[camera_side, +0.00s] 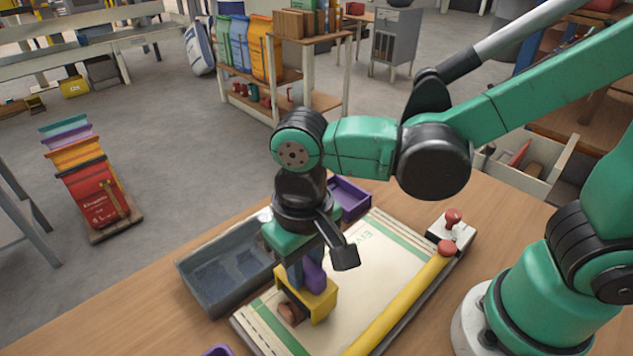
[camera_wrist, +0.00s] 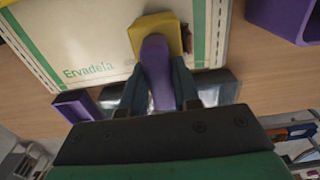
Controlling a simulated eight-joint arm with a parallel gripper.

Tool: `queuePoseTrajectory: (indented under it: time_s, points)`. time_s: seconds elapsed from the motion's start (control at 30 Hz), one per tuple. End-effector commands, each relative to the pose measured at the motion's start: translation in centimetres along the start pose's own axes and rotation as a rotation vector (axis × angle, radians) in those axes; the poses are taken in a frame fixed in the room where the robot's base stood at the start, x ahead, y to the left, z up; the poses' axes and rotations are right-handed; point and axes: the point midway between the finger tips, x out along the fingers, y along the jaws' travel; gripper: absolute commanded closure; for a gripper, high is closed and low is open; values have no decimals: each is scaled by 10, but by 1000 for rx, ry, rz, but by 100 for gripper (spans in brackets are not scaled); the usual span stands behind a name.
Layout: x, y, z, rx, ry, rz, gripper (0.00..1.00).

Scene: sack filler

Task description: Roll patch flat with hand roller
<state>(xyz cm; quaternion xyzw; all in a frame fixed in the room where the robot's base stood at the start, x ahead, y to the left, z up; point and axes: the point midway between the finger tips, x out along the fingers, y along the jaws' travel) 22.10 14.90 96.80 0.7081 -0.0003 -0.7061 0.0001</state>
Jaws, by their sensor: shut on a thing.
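My gripper (camera_side: 303,268) is shut on the purple handle of the hand roller (camera_side: 321,302), which has a yellow frame and a brown roll. In the wrist view the fingers of my gripper (camera_wrist: 158,84) stand on both sides of the handle of the hand roller (camera_wrist: 156,62). A cream sack (camera_side: 368,262) with green stripes and "Ervadela" print lies flat on the bench. The roller is over its near left part; I cannot tell whether the roll touches it. No patch can be made out; the roller and gripper hide part of the sack.
A grey tray (camera_side: 215,297) stands left of the sack. A purple bin (camera_side: 349,197) stands behind my gripper. Bare wooden bench (camera_side: 508,205) shows at the back right.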

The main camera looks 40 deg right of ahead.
Motion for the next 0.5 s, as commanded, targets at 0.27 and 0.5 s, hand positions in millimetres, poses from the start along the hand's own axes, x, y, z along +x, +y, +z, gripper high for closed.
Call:
queuePoseTrajectory:
  time_s: [0.27, 0.5]
  points:
    - [1, -3, 0, -1, 0, 0, 100]
    - [1, -16, 0, -2, 0, 0, 100]
